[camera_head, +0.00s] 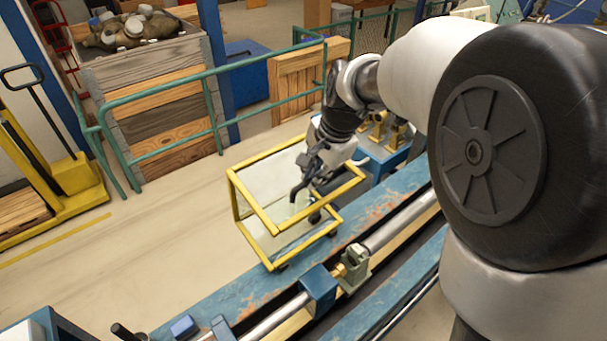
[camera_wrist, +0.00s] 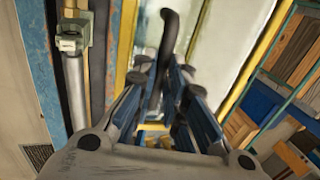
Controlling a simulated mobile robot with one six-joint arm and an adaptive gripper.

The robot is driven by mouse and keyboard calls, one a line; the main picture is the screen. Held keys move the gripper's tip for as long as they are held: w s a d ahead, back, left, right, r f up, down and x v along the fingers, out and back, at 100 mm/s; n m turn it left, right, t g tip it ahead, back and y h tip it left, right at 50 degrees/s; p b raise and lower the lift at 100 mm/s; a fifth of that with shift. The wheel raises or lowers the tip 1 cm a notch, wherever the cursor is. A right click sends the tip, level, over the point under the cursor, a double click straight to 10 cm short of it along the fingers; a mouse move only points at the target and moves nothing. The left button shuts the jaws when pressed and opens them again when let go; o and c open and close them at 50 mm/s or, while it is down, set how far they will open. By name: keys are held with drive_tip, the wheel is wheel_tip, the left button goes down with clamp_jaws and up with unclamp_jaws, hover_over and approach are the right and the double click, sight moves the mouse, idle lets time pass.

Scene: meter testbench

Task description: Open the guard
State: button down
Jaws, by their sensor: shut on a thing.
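The guard (camera_head: 250,201) is a yellow-edged frame with clear panels, at the far edge of the blue bench in the head view. Its yellow edges and pale panel also show in the wrist view (camera_wrist: 127,40). A dark curved handle (camera_wrist: 170,28) stands out from the panel. My gripper (camera_head: 303,183) is over the guard's upper side. In the wrist view my gripper (camera_wrist: 166,75) has its blue-sided fingers closed around the handle's lower part. The exact contact is partly hidden by the fingers.
The blue bench (camera_head: 385,199) carries a metal pipe (camera_head: 400,222) and a clamp block (camera_head: 354,267) close to the guard. Green railing (camera_head: 165,150) and a wooden crate (camera_head: 150,75) stand behind. A yellow pallet truck (camera_head: 80,184) is at left. The floor left of the guard is clear.

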sight(324, 202)
drive_tip(key=shift+s+d+f, duration=0.1)
drive_tip(key=shift+s+d, duration=0.35)
drive_tip(key=shift+s, duration=0.2)
drive_tip(key=shift+s+d, duration=0.4)
drive_tip(key=shift+s, duration=0.2)
drive_tip(key=c, duration=1.6)
unclamp_jaws()
drive_tip(key=shift+c, duration=0.2)
drive_tip(key=v, duration=1.2)
